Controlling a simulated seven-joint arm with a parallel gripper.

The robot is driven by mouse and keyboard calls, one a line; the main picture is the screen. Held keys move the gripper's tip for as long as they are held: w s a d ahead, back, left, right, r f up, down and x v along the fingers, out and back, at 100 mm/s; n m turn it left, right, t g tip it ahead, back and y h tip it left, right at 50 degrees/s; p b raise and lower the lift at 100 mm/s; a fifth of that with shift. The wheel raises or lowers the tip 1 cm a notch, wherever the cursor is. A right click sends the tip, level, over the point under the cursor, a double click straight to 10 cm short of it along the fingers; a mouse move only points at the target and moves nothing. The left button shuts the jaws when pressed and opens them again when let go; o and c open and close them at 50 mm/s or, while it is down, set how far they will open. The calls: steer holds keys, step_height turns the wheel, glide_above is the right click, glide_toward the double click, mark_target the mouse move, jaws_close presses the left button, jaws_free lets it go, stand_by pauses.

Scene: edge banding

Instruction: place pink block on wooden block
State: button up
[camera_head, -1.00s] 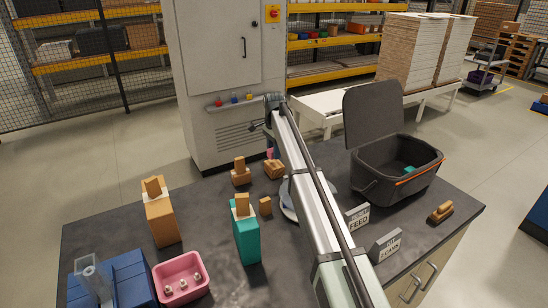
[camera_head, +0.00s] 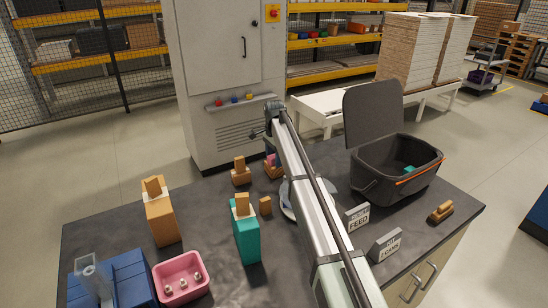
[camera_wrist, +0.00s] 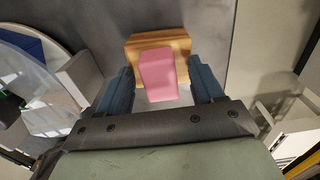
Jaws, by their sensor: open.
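The pink block (camera_wrist: 156,75) sits over the wooden block (camera_wrist: 177,42) in the wrist view and appears to rest on its top. In the head view the pink block (camera_head: 271,160) shows as a small patch on the wooden block (camera_head: 272,172), partly hidden by my arm. My gripper (camera_wrist: 161,78) is open, with one dark blue finger on each side of the pink block. Gaps show between the fingers and the block.
A wooden piece (camera_head: 241,172) stands just left, and a small wooden cube (camera_head: 265,206) lies nearer. A teal block (camera_head: 246,238), orange block (camera_head: 161,220), pink bin (camera_head: 181,278) and open black crate (camera_head: 398,172) stand on the dark table.

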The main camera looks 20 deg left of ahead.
mark_target(274, 156)
step_height(274, 156, up, 12)
steer(key=shift+r, duration=0.15)
stand_by(0.7)
steer(key=shift+w, duration=0.1)
